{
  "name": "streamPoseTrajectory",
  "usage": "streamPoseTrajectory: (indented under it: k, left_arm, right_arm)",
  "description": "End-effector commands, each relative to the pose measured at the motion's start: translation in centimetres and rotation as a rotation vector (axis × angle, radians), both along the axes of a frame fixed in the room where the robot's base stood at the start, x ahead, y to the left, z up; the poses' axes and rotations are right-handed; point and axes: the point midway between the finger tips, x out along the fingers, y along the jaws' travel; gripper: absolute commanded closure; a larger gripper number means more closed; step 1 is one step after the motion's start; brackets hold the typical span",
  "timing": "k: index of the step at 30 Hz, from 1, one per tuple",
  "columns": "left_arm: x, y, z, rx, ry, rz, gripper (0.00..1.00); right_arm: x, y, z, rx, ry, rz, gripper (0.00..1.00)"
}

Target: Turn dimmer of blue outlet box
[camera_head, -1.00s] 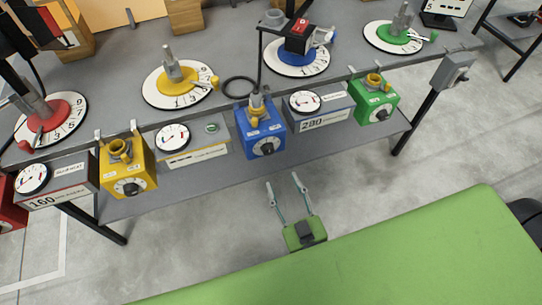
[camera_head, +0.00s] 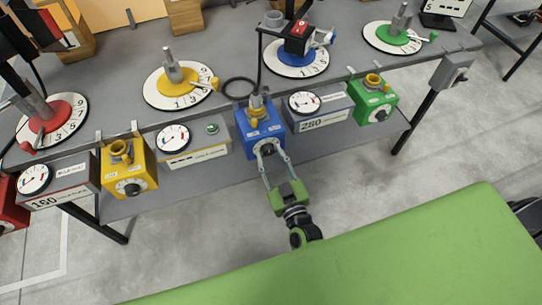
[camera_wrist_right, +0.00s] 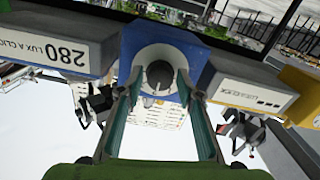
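The blue outlet box (camera_head: 251,126) hangs at the table's front edge, with a brass-coloured socket on top. Its dimmer (camera_head: 265,147) is a dark round knob on a pale dial, facing me. My right gripper (camera_head: 268,152) is in front of this box, its two fingers reaching up to the dial. In the right wrist view the dimmer (camera_wrist_right: 159,75) sits between the open fingertips (camera_wrist_right: 159,84), one on each side. A gap shows between the fingers and the dark knob; whether they touch the dial's rim I cannot tell. My left gripper is not in view.
A yellow box (camera_head: 128,168) and a green box (camera_head: 375,99) with similar knobs hang along the same edge. Meters stand between them, including one reading 280 (camera_head: 320,109). A green surface (camera_head: 400,255) fills the lower right. Grey floor lies between it and the table.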

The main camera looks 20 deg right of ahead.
Motion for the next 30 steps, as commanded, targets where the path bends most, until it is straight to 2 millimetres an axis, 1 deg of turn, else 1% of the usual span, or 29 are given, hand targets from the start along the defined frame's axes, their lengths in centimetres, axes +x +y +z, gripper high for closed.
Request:
streamPoseTrajectory:
  k: [1, 2, 3, 11, 17, 30]
  left_arm:
    - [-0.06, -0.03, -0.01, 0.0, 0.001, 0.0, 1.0]
    - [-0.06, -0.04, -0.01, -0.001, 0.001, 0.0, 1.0]
    - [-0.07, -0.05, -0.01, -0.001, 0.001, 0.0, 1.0]
    - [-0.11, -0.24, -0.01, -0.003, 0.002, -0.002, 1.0]
    - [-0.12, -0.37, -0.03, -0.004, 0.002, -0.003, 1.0]
    - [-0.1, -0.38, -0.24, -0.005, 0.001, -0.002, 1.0]
  right_arm:
    - [-0.01, 0.0, 0.0, 0.0, 0.0, 0.0, 0.84]
    - [-0.01, 0.0, 0.0, 0.0, 0.0, 0.0, 0.92]
    - [-0.02, 0.0, 0.0, 0.0, 0.0, 0.0, 0.97]
    - [-0.02, -0.02, 0.0, 0.012, 0.0, 0.0, 0.96]
    - [-0.02, 0.02, -0.02, 0.086, 0.003, 0.0, 0.96]
    - [-0.03, 0.1, -0.09, 0.421, 0.015, 0.0, 0.96]
